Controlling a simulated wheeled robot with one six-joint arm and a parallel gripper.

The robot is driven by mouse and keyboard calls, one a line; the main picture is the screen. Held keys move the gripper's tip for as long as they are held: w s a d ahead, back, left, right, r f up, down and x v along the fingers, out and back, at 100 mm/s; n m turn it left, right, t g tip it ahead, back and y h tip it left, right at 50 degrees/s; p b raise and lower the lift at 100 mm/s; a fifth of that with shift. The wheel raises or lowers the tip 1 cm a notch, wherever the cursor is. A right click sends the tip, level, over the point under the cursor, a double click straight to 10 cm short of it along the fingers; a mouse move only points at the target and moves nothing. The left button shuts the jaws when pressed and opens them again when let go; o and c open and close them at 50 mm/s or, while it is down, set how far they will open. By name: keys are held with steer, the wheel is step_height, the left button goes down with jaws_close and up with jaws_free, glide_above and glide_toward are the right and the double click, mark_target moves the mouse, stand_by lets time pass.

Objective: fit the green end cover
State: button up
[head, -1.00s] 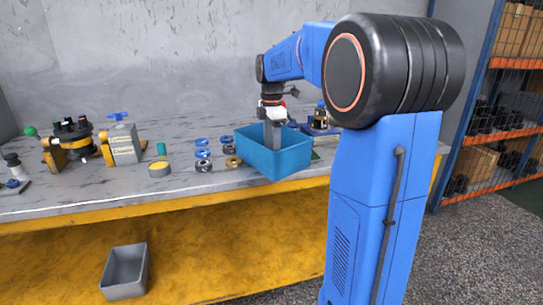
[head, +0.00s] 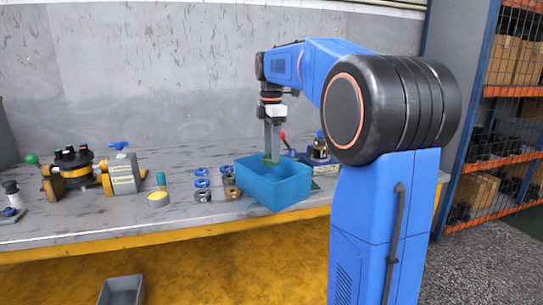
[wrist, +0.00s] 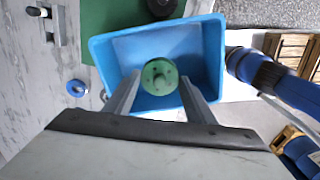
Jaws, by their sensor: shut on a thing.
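The green end cover (wrist: 158,77) is a round disc with a raised centre and holes in its face. It sits between the fingertips of my gripper (wrist: 160,98), which is shut on it. In the head view my gripper (head: 271,150) is over the blue bin (head: 272,195), and a bit of green shows at the fingertips near the rim height. The wrist view shows the bin (wrist: 103,50) below the cover, its visible floor looking empty. A dark and brass-coloured assembly (head: 319,149) stands behind the bin to the right, partly hidden by my arm.
Blue, grey and brass rings (head: 202,183) lie left of the bin. A gate-valve-like block (head: 123,173) and a black-topped unit (head: 73,165) stand further left. A grey bin (head: 121,290) is below the bench. Shelving (head: 500,120) is at the right.

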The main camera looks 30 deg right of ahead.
steer(key=shift+r, duration=0.15)
steer(key=shift+r, duration=0.65)
stand_by(0.4)
